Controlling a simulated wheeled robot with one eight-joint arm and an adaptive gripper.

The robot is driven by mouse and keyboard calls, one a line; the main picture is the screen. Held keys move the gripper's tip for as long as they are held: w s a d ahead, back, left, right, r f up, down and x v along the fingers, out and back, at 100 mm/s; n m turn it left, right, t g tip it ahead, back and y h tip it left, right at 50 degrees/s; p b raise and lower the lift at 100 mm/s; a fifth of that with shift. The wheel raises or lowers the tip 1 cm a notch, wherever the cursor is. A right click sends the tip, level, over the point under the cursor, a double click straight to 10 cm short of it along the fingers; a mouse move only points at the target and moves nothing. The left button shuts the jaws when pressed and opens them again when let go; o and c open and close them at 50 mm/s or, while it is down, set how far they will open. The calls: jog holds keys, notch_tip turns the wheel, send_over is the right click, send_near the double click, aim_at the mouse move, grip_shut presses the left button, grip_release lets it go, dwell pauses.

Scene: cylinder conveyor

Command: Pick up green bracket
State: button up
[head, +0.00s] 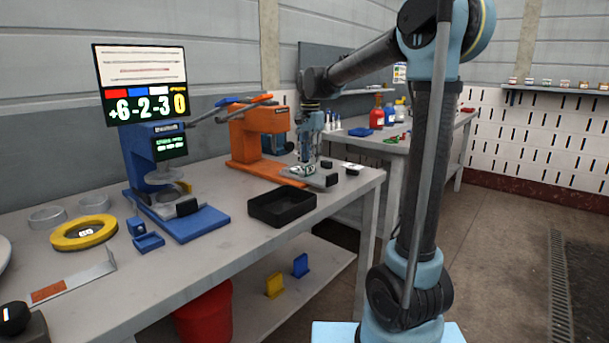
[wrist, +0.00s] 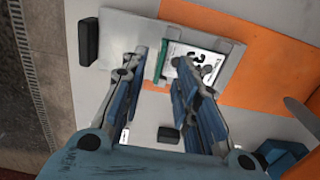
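A narrow green piece (wrist: 162,60), which looks like the green bracket, stands on the grey plate (wrist: 118,32) of the orange press in the wrist view. It borders a white block with black digits (wrist: 203,66). My gripper (wrist: 158,66) is open above the plate, its two fingers apart on either side of the green piece, with gaps visible. In the head view my gripper (head: 309,163) points down at the front of the orange press (head: 258,142). The green piece is small and mostly hidden there by the fingers.
A black tray (head: 282,207) sits left of my gripper in the head view. A blue press (head: 165,190) stands further left. A back table (head: 420,135) holds bottles and small parts.

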jog(key=shift+f, duration=1.55)
grip_shut()
jog(key=shift+r, duration=0.1)
